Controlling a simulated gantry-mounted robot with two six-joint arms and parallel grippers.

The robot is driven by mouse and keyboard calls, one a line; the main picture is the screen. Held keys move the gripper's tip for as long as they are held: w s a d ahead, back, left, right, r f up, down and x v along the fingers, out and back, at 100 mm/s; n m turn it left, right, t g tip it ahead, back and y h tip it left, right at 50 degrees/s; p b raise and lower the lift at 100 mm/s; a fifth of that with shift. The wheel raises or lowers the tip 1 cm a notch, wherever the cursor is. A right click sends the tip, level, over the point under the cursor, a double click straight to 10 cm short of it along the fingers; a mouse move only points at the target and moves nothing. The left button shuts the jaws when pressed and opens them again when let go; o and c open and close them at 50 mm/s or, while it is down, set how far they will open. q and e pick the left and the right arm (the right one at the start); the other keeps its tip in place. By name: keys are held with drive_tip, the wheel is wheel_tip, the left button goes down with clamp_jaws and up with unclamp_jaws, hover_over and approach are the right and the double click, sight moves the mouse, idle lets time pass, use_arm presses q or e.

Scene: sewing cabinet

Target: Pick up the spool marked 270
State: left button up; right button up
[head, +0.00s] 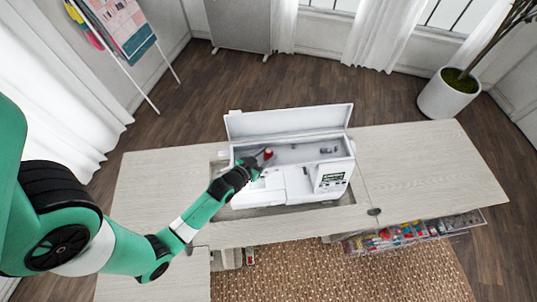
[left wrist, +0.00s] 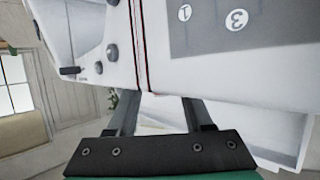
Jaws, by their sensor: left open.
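My left gripper (head: 258,160) is open at the left part of the white sewing machine (head: 300,187), just in front of its raised lid. A small red thing (head: 268,153) shows right at its fingertips; I cannot tell if it is a spool or whether the fingers touch it. In the left wrist view, the two fingers (left wrist: 162,110) stand apart with no spool visible between them. The white machine body (left wrist: 95,30) with a red thread line fills much of that view. No mark 270 is readable anywhere. My right gripper is not in view.
A clear drawer (head: 474,221) with several small coloured things sticks out at the table's front right. The table top (head: 430,165) is bare right of the machine. The machine's open lid (head: 288,121) stands up behind its top. A potted plant (head: 449,95) stands far right.

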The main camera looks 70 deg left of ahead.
sight(269, 152)
use_arm(q)
drive_tip(key=shift+x, duration=0.8)
clamp_jaws()
drive_tip(key=shift+r, duration=0.6)
drive_tip(key=r, duration=0.1)
drive_tip(key=r+p, duration=0.1)
drive_tip(key=shift+d+r, duration=0.35)
drive_tip(key=s+d+r+p, duration=0.2)
drive_tip(key=d+r, duration=0.7)
drive_tip(key=d, duration=0.4)
drive_tip(key=shift+p, duration=0.35)
